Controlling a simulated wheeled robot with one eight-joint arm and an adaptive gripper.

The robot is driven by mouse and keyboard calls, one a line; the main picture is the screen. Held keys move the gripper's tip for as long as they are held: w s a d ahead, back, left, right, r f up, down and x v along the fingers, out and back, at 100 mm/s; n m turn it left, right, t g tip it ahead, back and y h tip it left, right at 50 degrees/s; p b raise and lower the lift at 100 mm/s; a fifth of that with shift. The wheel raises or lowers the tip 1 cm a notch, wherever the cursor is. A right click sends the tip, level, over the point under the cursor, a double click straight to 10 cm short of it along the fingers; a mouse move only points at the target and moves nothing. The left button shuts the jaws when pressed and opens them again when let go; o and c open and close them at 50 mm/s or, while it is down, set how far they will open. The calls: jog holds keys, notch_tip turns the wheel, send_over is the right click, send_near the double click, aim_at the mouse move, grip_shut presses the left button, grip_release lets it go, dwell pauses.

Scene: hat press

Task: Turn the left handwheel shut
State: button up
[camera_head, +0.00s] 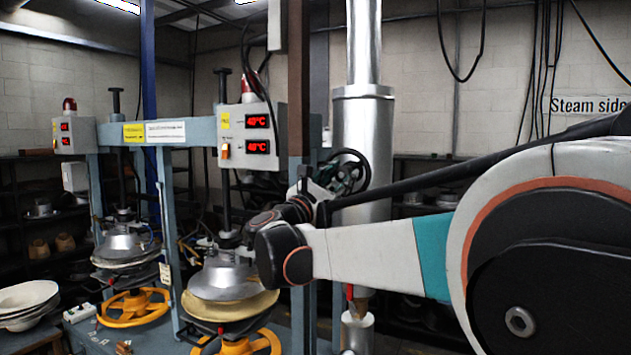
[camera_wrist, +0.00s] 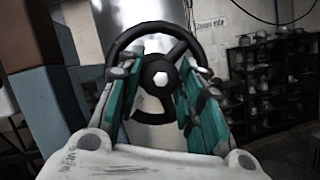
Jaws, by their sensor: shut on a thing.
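A black handwheel (camera_head: 363,166) stands in front of the silver steam pipe in the head view. In the wrist view the handwheel (camera_wrist: 160,77) faces me, with a round dark hub, a pale nut at its centre and spokes to a thick rim. My gripper (camera_head: 322,183) is at the wheel, partly hidden by my own arm in the head view. In the wrist view my gripper (camera_wrist: 157,82) has its two green-and-grey fingers on either side of the hub, shut on the handwheel. The exact contact points are hard to make out.
A silver pipe (camera_head: 362,121) rises behind the wheel. Hat presses with yellow wheels (camera_head: 133,306) and a control box (camera_head: 248,136) stand to the left. A brown post (camera_wrist: 86,30) is close on the left in the wrist view; dark shelves (camera_wrist: 272,70) stand at the right.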

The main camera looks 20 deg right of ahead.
jog(key=m+g, duration=0.2)
jog(key=m, duration=0.2)
jog(key=m+g, duration=0.1)
jog(key=m, duration=0.3)
jog(key=shift+w+a+r+g, duration=0.1)
jog(key=shift+g, duration=0.3)
jog(key=m+y, duration=0.1)
jog(key=m, duration=0.2)
jog(key=m+g+y+p, duration=0.1)
jog(key=m, duration=0.2)
jog(key=shift+r+m+g, duration=0.15)
jog(key=shift+m+g, duration=0.15)
jog(key=m+y+p, duration=0.1)
jog(key=m, duration=0.1)
jog(key=m+y+p, duration=0.1)
jog(key=m, duration=0.2)
jog(key=shift+y, duration=0.4)
jog(key=m+t+y, duration=0.1)
jog(key=m, duration=0.1)
jog(key=m+y, duration=0.1)
jog(key=m, duration=0.2)
jog(key=shift+s+t+y+p, duration=0.2)
jog(key=shift+t+y+p, duration=0.1)
jog(key=shift+t, duration=0.1)
jog(key=o, duration=1.1)
jog(key=shift+w, duration=0.1)
jog(key=shift+c, duration=0.2)
jog(key=shift+r, duration=0.1)
